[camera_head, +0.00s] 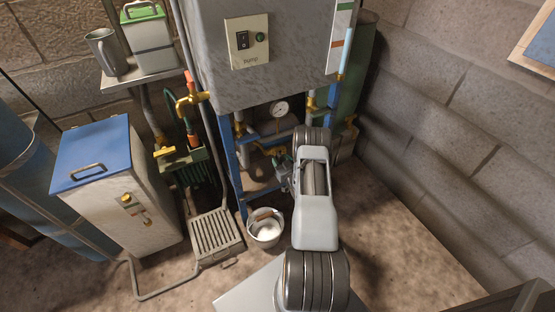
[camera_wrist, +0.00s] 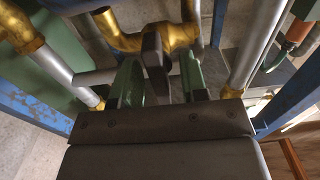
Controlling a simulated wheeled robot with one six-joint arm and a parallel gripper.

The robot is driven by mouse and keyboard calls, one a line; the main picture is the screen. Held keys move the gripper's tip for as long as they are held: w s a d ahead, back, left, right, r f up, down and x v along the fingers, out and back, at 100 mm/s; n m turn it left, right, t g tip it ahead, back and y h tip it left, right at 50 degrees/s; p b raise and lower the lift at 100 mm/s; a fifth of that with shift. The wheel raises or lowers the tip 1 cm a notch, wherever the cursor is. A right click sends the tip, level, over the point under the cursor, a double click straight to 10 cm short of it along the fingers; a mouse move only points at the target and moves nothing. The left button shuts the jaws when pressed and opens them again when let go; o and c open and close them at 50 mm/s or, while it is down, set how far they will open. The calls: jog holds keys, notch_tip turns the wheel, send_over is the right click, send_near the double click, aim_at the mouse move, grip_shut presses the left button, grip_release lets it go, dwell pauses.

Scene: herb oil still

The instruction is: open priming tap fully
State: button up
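In the wrist view, a brass valve body (camera_wrist: 180,38) carries a dark lever (camera_wrist: 154,52) that points toward my gripper. I take this to be the priming tap, though no label shows. My gripper (camera_wrist: 160,80) has its two green fingers apart, one on each side of the lever, with gaps visible; I cannot tell whether either finger touches it. In the head view, my gripper (camera_head: 284,172) is low inside the blue frame under the grey tank, close to brass pipework (camera_head: 272,148). My arm hides part of that pipework, and the lever cannot be made out there.
Steel pipes (camera_wrist: 248,45) and blue frame bars (camera_wrist: 290,100) flank my gripper closely. A gauge (camera_head: 279,108) sits above the pipework. A bucket (camera_head: 265,228) stands on the floor to the left of my arm. The floor to the right is clear.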

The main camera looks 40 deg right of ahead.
jog(key=shift+w+d, duration=0.15)
jog(key=shift+w, duration=1.05)
jog(key=shift+c, duration=0.5)
grip_shut()
